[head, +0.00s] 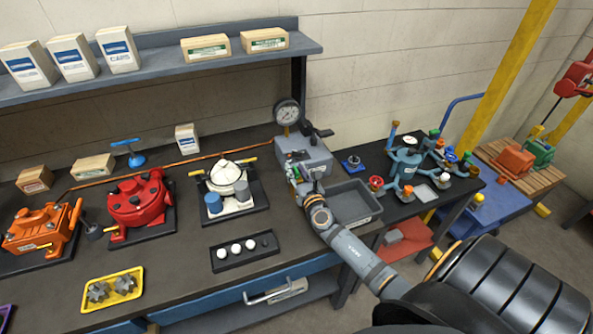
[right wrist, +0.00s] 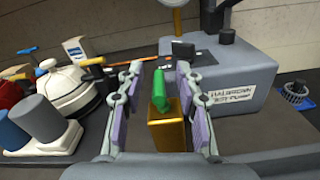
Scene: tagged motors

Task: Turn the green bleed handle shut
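The grey test pump (head: 305,155) stands on the bench with a round gauge (head: 287,112) above it. In the right wrist view, its labelled grey housing (right wrist: 225,75) fills the back. The green bleed handle (right wrist: 161,90) sticks up above a brass block (right wrist: 167,136) in front of the housing. My right gripper (right wrist: 160,100) is open, with one finger on each side of the green handle and a visible gap on both sides. My left gripper is out of view.
A grey tray (head: 352,205) lies right of my right gripper. A black holder (head: 244,251) with white balls lies in front. A blue valve manifold (head: 405,160) stands farther right.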

